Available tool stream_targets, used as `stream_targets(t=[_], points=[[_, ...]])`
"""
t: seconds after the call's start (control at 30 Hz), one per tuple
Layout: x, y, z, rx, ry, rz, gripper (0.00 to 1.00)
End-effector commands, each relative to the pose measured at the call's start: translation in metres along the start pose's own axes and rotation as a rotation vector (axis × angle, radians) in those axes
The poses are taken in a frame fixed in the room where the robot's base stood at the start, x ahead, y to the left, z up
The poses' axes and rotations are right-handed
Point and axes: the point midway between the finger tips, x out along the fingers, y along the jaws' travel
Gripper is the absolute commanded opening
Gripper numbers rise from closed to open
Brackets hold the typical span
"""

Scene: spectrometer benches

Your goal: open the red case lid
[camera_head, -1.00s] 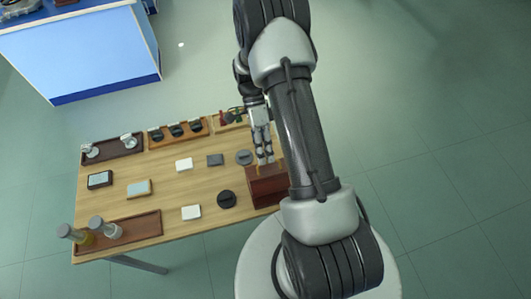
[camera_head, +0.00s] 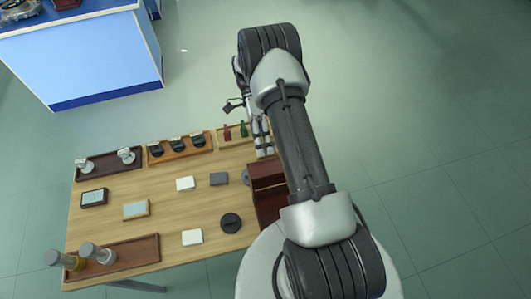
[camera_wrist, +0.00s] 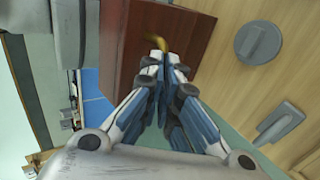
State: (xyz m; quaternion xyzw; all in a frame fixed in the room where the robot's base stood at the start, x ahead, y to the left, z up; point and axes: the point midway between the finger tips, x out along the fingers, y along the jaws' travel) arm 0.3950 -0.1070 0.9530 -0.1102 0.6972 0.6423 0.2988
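The red case (camera_head: 270,207) stands at the right end of the wooden table, partly hidden by my arm. Its lid (camera_head: 266,172) is raised at the far side, and a dark interior shows in front of it. In the wrist view the lid's red-brown face (camera_wrist: 190,35) fills the top middle. A curved brass handle (camera_wrist: 156,40) shows on both sides of my fingertips. My gripper (camera_wrist: 165,62) has its fingers close together on this handle. In the head view my gripper (camera_head: 263,150) is just behind the lid, partly hidden.
A rack with small red and green bottles (camera_head: 236,132) stands at the back. Open floor lies beyond the table.

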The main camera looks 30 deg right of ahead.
Motion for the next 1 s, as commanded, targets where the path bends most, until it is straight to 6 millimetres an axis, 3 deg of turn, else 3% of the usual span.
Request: stream_targets(t=[0.03,0.77,0.93,1.0], points=[[0.0253,-0.0172,-0.0009,0.001,0.005,0.053,0.0],[0.0199,-0.0213,-0.0011,0.0,0.006,0.139,0.0],[0.02,-0.0212,-0.0011,0.001,0.006,0.14,0.12],[0.0201,-0.0212,-0.0011,0.001,0.006,0.14,0.25]])
